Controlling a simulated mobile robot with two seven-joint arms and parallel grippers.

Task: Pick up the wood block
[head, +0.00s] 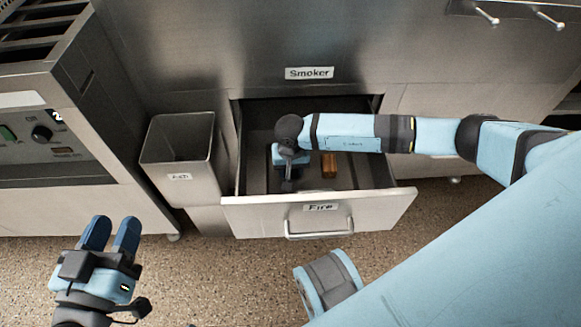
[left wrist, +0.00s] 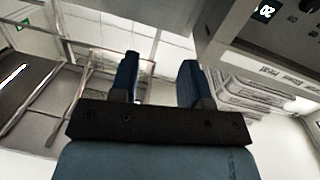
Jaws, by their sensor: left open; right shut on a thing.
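A brown wood block (head: 329,165) lies in the open drawer (head: 262,213) labelled "Fire", right of my right gripper. My right gripper (head: 289,177) points down inside the drawer. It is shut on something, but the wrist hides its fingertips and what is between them. In the head view the visible block looks apart from the gripper. My left gripper (head: 110,234) is open and empty, above the floor at the lower left. Its two blue fingers also show in the left wrist view (left wrist: 156,82), with nothing between them.
A metal bin (head: 180,189) labelled "Ash" stands left of the drawer. A steel cabinet front (head: 270,40) labelled "Smoker" rises behind it. A control panel unit (head: 60,150) stands at the far left. The speckled floor (head: 215,265) before the drawer is partly clear.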

